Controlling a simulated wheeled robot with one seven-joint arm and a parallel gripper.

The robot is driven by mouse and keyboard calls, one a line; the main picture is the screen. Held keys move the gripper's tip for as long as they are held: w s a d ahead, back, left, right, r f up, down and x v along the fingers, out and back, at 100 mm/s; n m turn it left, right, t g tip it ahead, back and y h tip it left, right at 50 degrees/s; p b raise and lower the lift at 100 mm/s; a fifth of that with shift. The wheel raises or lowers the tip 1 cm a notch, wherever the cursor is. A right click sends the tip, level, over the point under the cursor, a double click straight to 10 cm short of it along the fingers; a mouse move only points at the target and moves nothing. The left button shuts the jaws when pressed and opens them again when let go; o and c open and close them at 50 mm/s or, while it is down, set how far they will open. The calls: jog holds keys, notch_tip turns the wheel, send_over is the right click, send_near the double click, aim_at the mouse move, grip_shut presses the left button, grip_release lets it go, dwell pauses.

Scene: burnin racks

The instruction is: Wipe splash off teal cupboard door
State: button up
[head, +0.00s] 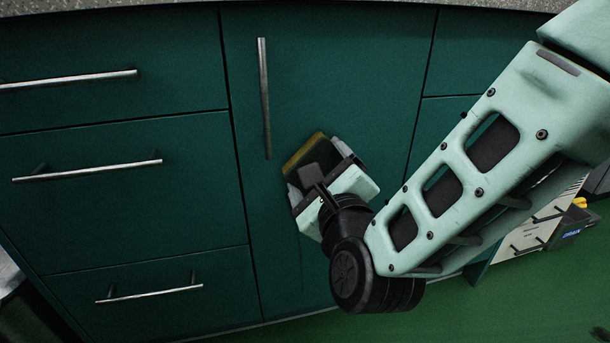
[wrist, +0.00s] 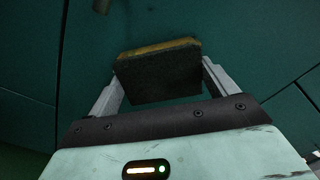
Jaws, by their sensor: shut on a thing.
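The teal cupboard door (head: 330,75) has a vertical bar handle on its left side. My gripper (head: 315,165) is in front of the door's middle, below and right of the handle. It is shut on a sponge (head: 305,152) with a yellowish layer and a dark layer. In the wrist view the sponge (wrist: 160,72) sits between both fingers, its yellowish side toward the door (wrist: 255,35). I cannot tell whether it touches the door. No splash can be made out; my gripper and arm hide part of the door.
The door's bar handle (head: 264,98) stands out near the sponge. Drawers with bar handles (head: 88,171) are on the left. A speckled worktop edge (head: 330,3) runs above. A dark bin with yellow contents (head: 574,222) is at the far right. The green floor (head: 480,305) below is clear.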

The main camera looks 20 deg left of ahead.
aim_at(294, 171)
jog(key=shift+w+d+b, duration=0.35)
jog(key=shift+w+d, duration=0.25)
jog(key=shift+d, duration=0.3)
jog(key=shift+w+d+b, duration=0.35)
jog(key=shift+w+d, duration=0.25)
jog(key=shift+d, duration=0.25)
jog(key=shift+s+a+b, duration=0.3)
jog(key=shift+s+a, duration=0.4)
jog(key=shift+a, duration=0.4)
jog(key=shift+s+a+b, duration=0.3)
jog(key=shift+s+a, duration=0.4)
jog(key=shift+a, duration=0.45)
jog(key=shift+s+a+b, duration=0.3)
jog(key=shift+s+a, duration=0.4)
jog(key=shift+a, duration=0.4)
jog(key=b+v, duration=0.1)
jog(key=v, duration=0.5)
jog(key=shift+b+v, duration=0.35)
jog(key=shift+v, duration=1.15)
